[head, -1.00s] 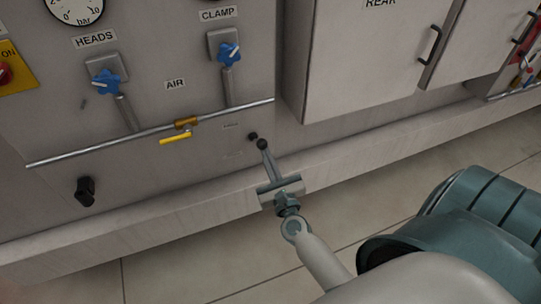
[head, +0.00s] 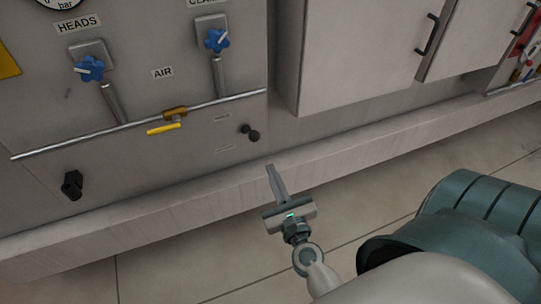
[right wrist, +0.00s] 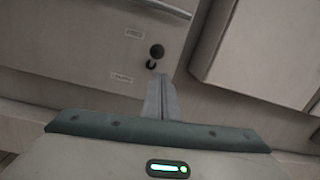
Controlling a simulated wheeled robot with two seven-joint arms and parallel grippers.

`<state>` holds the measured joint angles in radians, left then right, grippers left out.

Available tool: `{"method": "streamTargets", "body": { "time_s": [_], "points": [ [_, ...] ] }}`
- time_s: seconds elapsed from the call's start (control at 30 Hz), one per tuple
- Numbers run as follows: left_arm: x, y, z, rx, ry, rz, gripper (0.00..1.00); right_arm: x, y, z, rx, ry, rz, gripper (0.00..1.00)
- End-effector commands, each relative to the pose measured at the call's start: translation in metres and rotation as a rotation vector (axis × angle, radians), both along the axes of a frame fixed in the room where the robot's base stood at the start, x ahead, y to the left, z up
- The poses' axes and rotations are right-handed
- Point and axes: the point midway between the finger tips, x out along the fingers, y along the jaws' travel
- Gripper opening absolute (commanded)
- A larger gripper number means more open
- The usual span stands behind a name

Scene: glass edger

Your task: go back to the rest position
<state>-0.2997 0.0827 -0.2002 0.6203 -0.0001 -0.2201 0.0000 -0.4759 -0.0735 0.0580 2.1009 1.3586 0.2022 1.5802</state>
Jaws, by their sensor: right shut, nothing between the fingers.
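My right gripper (head: 271,170) is shut and empty. In the head view it stands in front of the machine's lower ledge, below and right of a small black knob (head: 250,132) on the grey panel. A clear gap separates the fingertips from the knob there. In the right wrist view the closed fingers (right wrist: 160,85) point towards the same black knob (right wrist: 156,51), which appears just beyond their tips. My left gripper is not in view.
The grey panel (head: 140,45) carries two blue valve handles (head: 90,68), a yellow lever (head: 163,129), a pipe and a black switch (head: 72,184). Cabinet doors (head: 365,50) with black handles are to the right. The ledge (head: 180,200) runs along the bottom. Tiled floor is free in front.

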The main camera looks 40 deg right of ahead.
Motion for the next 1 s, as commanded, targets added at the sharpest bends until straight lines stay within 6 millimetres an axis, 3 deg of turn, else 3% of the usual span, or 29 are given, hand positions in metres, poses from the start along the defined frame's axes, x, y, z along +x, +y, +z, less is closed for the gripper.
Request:
{"method": "streamTargets", "body": {
  "time_s": [0.67, 0.77, 0.87, 1.0],
  "points": [
    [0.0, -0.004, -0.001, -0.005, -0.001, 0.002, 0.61, 0.001, 0.003, -0.007, -0.024, 0.017, 0.006, 0.0],
    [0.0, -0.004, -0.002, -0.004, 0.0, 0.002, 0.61, 0.004, 0.008, -0.025, -0.085, 0.06, 0.021, 0.0],
    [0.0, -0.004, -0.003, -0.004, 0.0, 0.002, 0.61, 0.007, 0.019, -0.057, -0.195, 0.136, 0.052, 0.0],
    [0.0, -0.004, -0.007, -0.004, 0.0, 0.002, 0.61, 0.008, 0.04, -0.125, -0.434, 0.287, 0.132, 0.0]
  ]
}}
